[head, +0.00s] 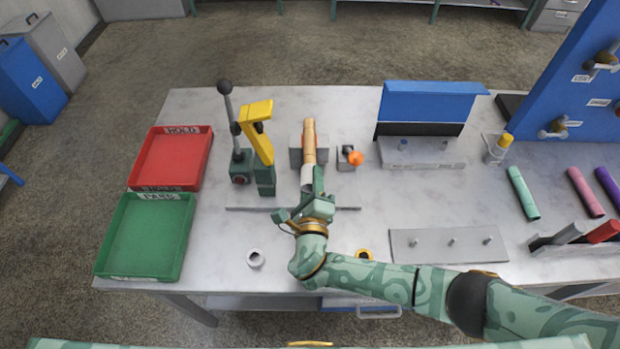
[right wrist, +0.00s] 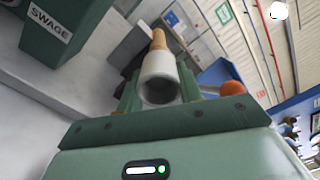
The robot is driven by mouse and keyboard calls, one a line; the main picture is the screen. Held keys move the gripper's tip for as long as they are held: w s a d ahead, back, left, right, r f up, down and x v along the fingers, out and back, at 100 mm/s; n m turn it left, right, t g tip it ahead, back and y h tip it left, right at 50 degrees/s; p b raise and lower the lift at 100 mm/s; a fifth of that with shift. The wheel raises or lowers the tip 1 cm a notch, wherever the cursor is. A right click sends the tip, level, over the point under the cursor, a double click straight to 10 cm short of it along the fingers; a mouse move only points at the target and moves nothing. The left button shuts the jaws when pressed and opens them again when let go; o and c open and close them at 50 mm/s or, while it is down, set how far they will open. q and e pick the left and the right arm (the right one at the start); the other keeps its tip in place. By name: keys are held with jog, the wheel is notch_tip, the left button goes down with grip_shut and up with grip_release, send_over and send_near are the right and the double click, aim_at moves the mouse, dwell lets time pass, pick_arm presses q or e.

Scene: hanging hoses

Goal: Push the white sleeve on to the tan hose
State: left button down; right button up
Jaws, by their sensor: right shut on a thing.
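The tan hose (head: 309,138) points toward me from a grey block (head: 296,152) at the middle of the bench. The white sleeve (head: 306,174) sits at the hose's near end, in line with it. My right gripper (head: 313,186) is shut on the sleeve from the near side. In the right wrist view the sleeve (right wrist: 160,72) is between my fingers, its hollow near end facing the camera, with the tan hose (right wrist: 158,40) directly beyond it. How far the sleeve overlaps the hose is hidden. My left gripper is not in view.
An orange-knobbed grey fixture (head: 348,158) is close on the right. Red (head: 209,165) and green (head: 185,240) trays are left. A white ring (head: 256,258) lies near the front edge.

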jog(key=s+p, duration=0.1)
jog(key=s, duration=0.2)
jog(key=shift+s+d, duration=0.1)
jog(key=shift+f, duration=0.1)
dwell(1.0)
